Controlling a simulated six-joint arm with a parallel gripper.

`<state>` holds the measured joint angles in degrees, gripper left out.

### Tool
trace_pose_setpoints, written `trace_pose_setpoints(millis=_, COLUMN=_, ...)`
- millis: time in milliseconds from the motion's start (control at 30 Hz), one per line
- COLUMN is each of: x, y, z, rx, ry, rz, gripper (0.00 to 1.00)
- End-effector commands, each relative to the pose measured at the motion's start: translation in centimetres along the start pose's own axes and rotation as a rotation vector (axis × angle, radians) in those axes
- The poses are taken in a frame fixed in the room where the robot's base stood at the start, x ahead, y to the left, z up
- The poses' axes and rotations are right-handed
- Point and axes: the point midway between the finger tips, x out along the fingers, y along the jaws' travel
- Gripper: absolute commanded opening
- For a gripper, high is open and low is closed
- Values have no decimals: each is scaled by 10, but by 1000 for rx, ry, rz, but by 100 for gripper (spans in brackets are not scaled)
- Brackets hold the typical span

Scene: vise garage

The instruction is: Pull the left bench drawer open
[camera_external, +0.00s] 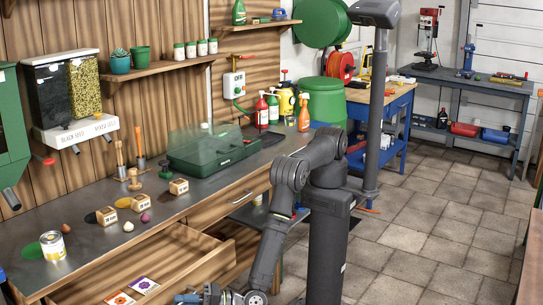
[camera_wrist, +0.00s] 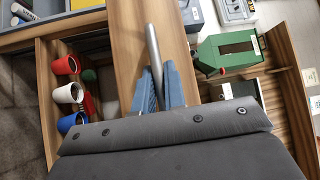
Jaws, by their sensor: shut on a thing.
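The left bench drawer (camera_external: 203,243) stands pulled out from under the bench top in the external view, with its inside showing. Two seed packets, one orange (camera_external: 145,285) and one purple, lie in it near the lower picture edge. In the wrist view, my gripper's blue fingers (camera_wrist: 160,88) are shut on a silver bar handle (camera_wrist: 153,48), which runs along a brown wooden board (camera_wrist: 176,35).
A second, shut drawer (camera_external: 257,184) with a metal handle is to the right. The bench top carries a green case (camera_external: 212,148), small labelled blocks and a can (camera_external: 53,245). The wrist view shows red, white and blue cylinders (camera_wrist: 68,93) at left and a green box (camera_wrist: 228,50) at right.

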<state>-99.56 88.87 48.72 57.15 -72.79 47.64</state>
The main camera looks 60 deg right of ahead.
Motion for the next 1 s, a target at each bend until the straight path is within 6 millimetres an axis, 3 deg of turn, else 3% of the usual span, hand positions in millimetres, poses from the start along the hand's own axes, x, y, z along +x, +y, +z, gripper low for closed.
trace_pose_setpoints(millis=400, x=-1, y=-2, z=2, rx=2, ry=-1, rz=-1, gripper=0)
trace_pose_setpoints(millis=433, x=-1, y=-2, z=2, rx=2, ry=-1, rz=-1, gripper=17)
trace_pose_setpoints(millis=500, x=-1, y=-1, z=2, rx=2, ry=-1, rz=-1, gripper=30)
trace_pose_setpoints(millis=533, x=-1, y=-1, z=2, rx=2, ry=-1, rz=-1, gripper=32)
trace_pose_setpoints(millis=833, x=-3, y=-1, z=2, rx=1, ry=-1, rz=0, gripper=32)
trace_pose_setpoints(millis=1000, x=-21, y=-1, z=2, rx=0, ry=-2, rz=0, gripper=32)
